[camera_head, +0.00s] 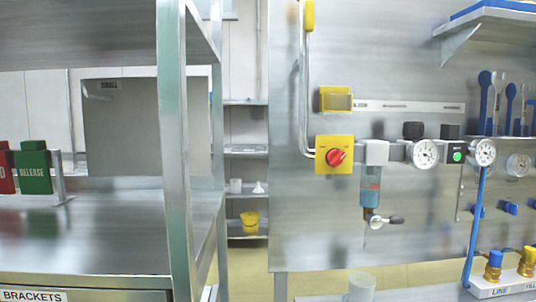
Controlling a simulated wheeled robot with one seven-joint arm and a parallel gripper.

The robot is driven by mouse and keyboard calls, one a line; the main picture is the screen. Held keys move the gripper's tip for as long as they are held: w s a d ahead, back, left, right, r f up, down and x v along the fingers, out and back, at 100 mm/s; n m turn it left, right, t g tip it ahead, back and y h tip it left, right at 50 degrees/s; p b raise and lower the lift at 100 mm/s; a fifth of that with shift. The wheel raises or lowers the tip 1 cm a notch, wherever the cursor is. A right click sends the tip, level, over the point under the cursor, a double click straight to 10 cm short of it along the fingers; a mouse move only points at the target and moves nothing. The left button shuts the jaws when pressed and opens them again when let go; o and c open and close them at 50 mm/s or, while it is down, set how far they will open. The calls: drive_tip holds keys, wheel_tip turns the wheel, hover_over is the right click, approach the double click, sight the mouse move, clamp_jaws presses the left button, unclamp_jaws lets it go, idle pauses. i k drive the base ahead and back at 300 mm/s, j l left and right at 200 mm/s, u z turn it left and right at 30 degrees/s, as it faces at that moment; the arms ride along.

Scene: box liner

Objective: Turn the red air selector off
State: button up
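The red air selector (337,157) is a round red knob on a square yellow plate (321,166). It is mounted on the upright steel panel, right of the middle of the view. Its grip looks tilted, with one end toward the upper right. I cannot read any position marks on the plate. A grey pipe (303,95) runs down to the plate's left side. My gripper does not show in this view, and nothing covers the knob.
Right of the knob are a grey block (376,152), a pressure gauge (423,153) and a filter bowl (371,184). A yellow box (335,99) sits above. A steel shelf post (174,150) stands at left. A clear cup (362,287) is below. The space before the panel looks clear.

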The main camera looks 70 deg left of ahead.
sight(334, 157)
drive_tip(key=u, duration=1.9)
